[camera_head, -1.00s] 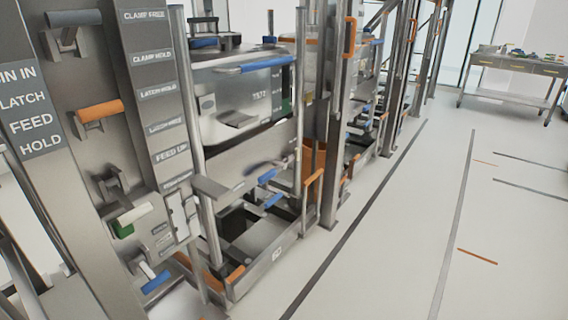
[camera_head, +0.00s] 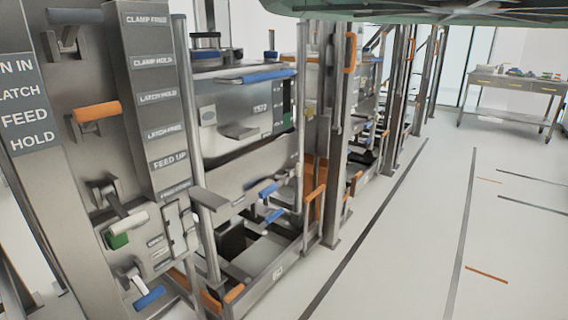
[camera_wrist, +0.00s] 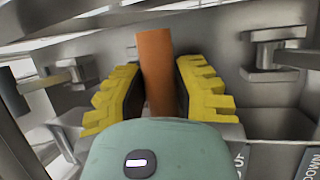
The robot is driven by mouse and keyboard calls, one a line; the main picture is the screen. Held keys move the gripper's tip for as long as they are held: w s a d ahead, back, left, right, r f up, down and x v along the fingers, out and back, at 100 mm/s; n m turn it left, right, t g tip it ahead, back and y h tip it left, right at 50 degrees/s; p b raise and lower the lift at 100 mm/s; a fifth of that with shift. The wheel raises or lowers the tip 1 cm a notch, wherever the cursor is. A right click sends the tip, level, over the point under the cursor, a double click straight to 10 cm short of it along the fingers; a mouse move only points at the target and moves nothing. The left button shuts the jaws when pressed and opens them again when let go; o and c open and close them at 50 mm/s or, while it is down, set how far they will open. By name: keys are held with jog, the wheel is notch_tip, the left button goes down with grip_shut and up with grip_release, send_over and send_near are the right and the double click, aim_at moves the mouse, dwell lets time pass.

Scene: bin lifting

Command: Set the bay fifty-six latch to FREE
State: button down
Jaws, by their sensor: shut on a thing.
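In the wrist view my gripper (camera_wrist: 158,98) has its yellow, toothed fingers on both sides of an upright orange handle (camera_wrist: 156,65) and is shut on it. The handle's lower end is hidden behind the green gripper body. My gripper does not show in the head view. There, an orange handle (camera_head: 97,111) on the left panel sticks out sideways with no gripper on it. Label plates beside it read LATCH HOLD (camera_head: 159,97) and LATCH FREE (camera_head: 165,132). I cannot read a bay number fifty-six, nor tell which handle in the head view is the held one.
Grey levers flank my fingers in the wrist view, one at the right (camera_wrist: 272,50) and one at the left (camera_wrist: 72,75). White (camera_head: 128,224) and blue (camera_head: 149,298) handles stick out low on the panel. The floor (camera_head: 430,240) at right is clear.

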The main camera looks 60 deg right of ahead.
jog(key=shift+f, duration=0.15)
jog(key=c, duration=0.8)
grip_release()
jog(key=shift+s, duration=0.15)
jog(key=shift+c, duration=0.2)
jog(key=shift+o, duration=0.6)
jog(key=v, duration=1.2)
